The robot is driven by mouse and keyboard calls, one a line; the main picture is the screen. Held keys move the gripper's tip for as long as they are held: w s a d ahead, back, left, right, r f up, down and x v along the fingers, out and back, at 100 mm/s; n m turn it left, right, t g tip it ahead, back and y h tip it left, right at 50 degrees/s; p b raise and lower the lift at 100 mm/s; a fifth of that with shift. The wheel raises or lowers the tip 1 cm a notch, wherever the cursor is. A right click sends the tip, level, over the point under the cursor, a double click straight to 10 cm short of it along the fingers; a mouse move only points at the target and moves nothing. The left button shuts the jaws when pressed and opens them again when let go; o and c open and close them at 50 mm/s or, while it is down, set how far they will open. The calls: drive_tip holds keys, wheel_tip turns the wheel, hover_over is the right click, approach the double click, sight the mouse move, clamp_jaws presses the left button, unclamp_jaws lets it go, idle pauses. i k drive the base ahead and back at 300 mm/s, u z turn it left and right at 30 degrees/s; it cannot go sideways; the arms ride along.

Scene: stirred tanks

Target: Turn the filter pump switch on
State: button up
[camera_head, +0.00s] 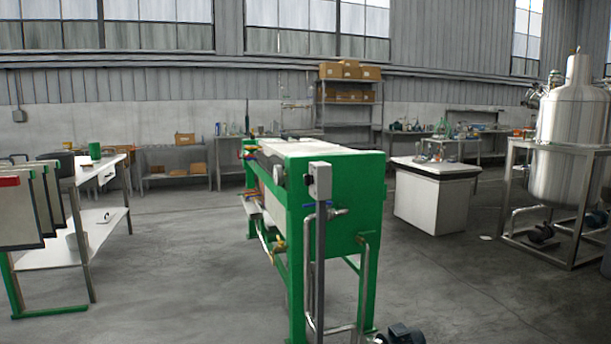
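A green-framed filter press (345,215) stands in the middle of the camera_head view. A small light-grey switch box (321,180) sits on top of a grey post (320,260) at its near end. A small dark detail shows on the box's left face; its position, on or off, is too small to tell. The box carries no readable label. A dark pump (400,334) is on the floor at the bottom edge, partly cut off, near the foot of the press. My gripper is not in view.
A white table (85,240) and hanging plates (25,210) stand at left. A white cabinet (425,203) with glassware is behind right, and a steel tank (570,150) in a frame is far right. Open concrete floor lies left and right of the press.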

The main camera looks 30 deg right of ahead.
sight(308, 179)
drive_tip(key=i, duration=0.85)
drive_tip(key=u, duration=0.05)
